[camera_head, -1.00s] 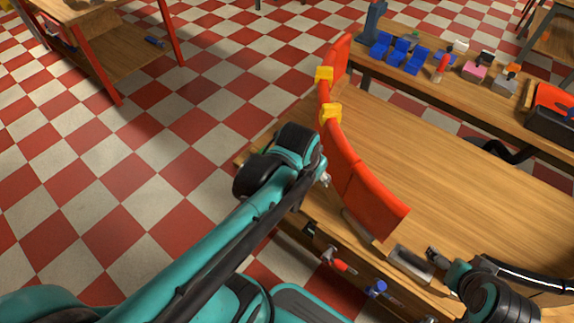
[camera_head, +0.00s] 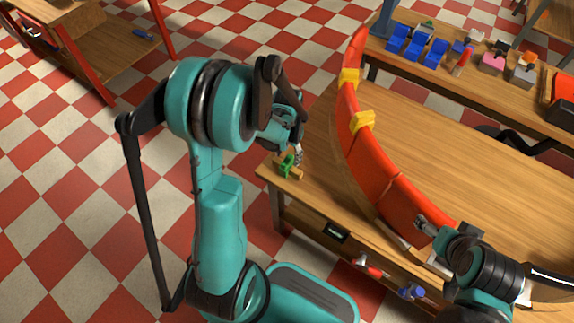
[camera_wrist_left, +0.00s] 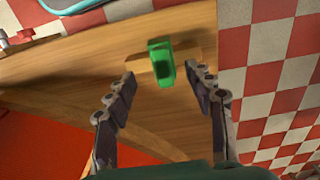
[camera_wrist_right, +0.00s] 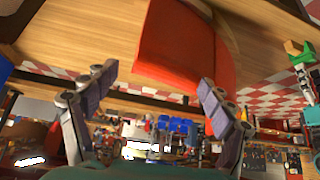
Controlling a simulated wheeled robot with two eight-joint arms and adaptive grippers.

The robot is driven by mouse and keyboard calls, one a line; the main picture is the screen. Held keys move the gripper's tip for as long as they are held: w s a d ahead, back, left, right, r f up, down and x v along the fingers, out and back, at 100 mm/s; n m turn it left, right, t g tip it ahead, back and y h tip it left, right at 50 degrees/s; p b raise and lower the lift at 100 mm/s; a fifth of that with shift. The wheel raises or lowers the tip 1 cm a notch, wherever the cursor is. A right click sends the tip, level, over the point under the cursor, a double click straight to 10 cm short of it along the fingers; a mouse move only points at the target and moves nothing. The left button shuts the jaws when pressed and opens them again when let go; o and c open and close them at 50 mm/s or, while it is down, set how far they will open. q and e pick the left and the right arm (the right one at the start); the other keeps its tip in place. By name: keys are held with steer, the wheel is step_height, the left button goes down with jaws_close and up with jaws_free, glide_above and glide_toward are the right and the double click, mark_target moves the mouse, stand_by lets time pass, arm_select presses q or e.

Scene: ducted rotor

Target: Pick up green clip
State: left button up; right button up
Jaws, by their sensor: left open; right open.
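The green clip (camera_head: 287,164) sits on a small wooden block (camera_head: 294,174) at the left corner of the wooden table in the head view. In the left wrist view the green clip (camera_wrist_left: 161,62) lies ahead, between the lines of my left gripper's fingers. My left gripper (camera_wrist_left: 160,83) is open and empty, with its fingertips just short of the clip. In the right wrist view my right gripper (camera_wrist_right: 151,80) is open and has the red-orange curved piece (camera_wrist_right: 185,50) ahead of it. The green clip (camera_wrist_right: 298,52) also shows there at the right edge.
A red-orange curved wall (camera_head: 385,185) with yellow clips (camera_head: 361,121) stands along the table (camera_head: 480,170). A back bench holds blue holders (camera_head: 435,53) and small parts. Tools hang at the table's front, among them a red-handled one (camera_head: 372,270).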

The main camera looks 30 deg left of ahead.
mark_target(287, 160)
arm_select(q)
steer(key=f+b, duration=0.1)
steer(key=f, duration=0.1)
steer(key=f+b, duration=0.1)
steer(key=f, duration=0.1)
steer(key=shift+w+a+f, duration=0.2)
steer(key=shift+f, duration=0.1)
steer(key=shift+r, duration=0.1)
steer(key=c, duration=1.2)
steer(key=shift+r, duration=0.15)
step_height(287, 160, up, 4)
steer(key=shift+r+p, duration=0.15)
steer(key=shift+p, duration=1.1)
steer(key=shift+w+d+r+p, duration=1.15)
steer(key=shift+d+r, duration=0.4)
steer(key=shift+r, duration=0.35)
steer(key=shift+w+d+r+p, duration=1.2)
steer(key=shift+d+r, duration=0.4)
steer(key=shift+r, duration=0.35)
steer(key=shift+w+d+r+p, duration=1.15)
steer(key=shift+d+r, duration=0.4)
steer(key=shift+r, duration=0.35)
